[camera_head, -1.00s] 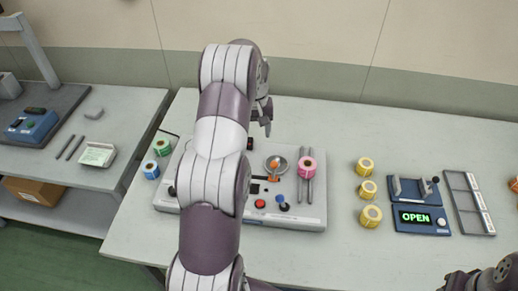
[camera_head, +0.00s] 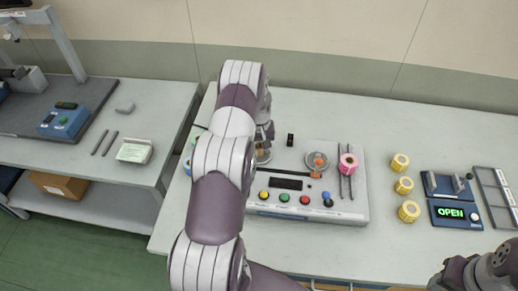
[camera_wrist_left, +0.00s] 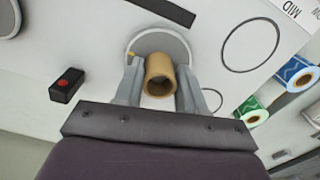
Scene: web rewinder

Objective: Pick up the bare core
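The bare core, a short brown cardboard tube (camera_wrist_left: 160,76), stands out from a round pale disc (camera_wrist_left: 158,42) in the left wrist view. My left gripper (camera_wrist_left: 160,84) has one finger on each side of it. The fingers are very close to the tube's sides; I cannot see firm contact. In the head view my left gripper (camera_head: 264,134) points down at the left part of the rewinder (camera_head: 335,207), and my arm hides much of this area.
A pink roll (camera_head: 348,162) sits on the rewinder's right side, beside a grey disc with an orange part (camera_head: 317,161). Several yellow rolls (camera_head: 404,185) stand right of it, near a blue device reading OPEN (camera_head: 452,213). A side table (camera_head: 85,155) stands left.

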